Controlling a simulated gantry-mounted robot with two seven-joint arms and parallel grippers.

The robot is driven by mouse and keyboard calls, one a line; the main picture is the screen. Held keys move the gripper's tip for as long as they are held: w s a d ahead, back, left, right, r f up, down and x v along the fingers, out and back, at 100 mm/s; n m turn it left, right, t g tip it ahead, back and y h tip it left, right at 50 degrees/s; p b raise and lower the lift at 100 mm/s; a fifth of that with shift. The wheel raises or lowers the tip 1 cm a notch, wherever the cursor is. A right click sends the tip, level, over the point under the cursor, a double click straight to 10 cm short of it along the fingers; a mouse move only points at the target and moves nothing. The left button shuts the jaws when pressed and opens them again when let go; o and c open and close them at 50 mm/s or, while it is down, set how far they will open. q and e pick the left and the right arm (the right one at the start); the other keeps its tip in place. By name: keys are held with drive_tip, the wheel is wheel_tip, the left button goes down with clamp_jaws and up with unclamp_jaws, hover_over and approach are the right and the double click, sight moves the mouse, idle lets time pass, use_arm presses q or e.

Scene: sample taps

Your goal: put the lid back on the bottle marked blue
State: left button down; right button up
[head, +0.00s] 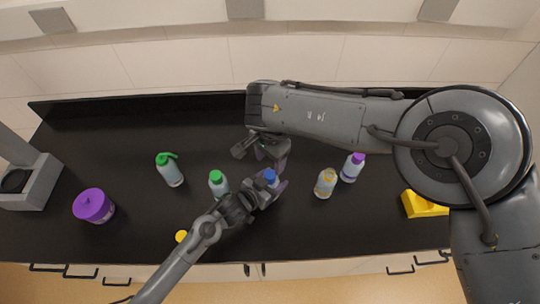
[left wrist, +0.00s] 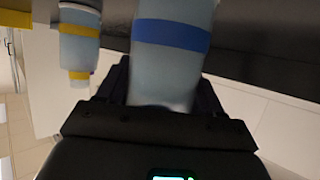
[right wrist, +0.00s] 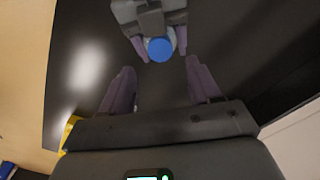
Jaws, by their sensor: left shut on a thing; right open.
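The bottle marked blue (left wrist: 172,50) has a blue band and is held in my left gripper (head: 266,187), whose fingers close around its sides. The blue lid (right wrist: 160,49) shows at the bottle's top in the right wrist view, and in the head view (head: 270,176). I cannot tell how firmly it is seated. My right gripper (right wrist: 161,70) is open and empty, its fingers spread apart just short of the lid. The bottle's top is out of the left wrist view, and its body is mostly hidden in the head view.
A yellow-banded bottle (head: 325,184) and a purple-topped bottle (head: 352,168) stand to the right. Two green-topped bottles (head: 171,171) (head: 218,184) stand left. A purple jar (head: 94,206), small yellow round piece (head: 181,236), grey device (head: 40,183) and yellow block (head: 424,205) are on the black counter.

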sight(270, 174)
drive_tip(key=shift+f, duration=3.3)
drive_tip(key=c, duration=1.1)
drive_tip(key=m, duration=0.3)
drive_tip(key=o, duration=1.1)
drive_tip(key=shift+o, duration=0.2)
drive_tip(key=shift+r, duration=0.1)
drive_tip(key=shift+r, duration=2.15)
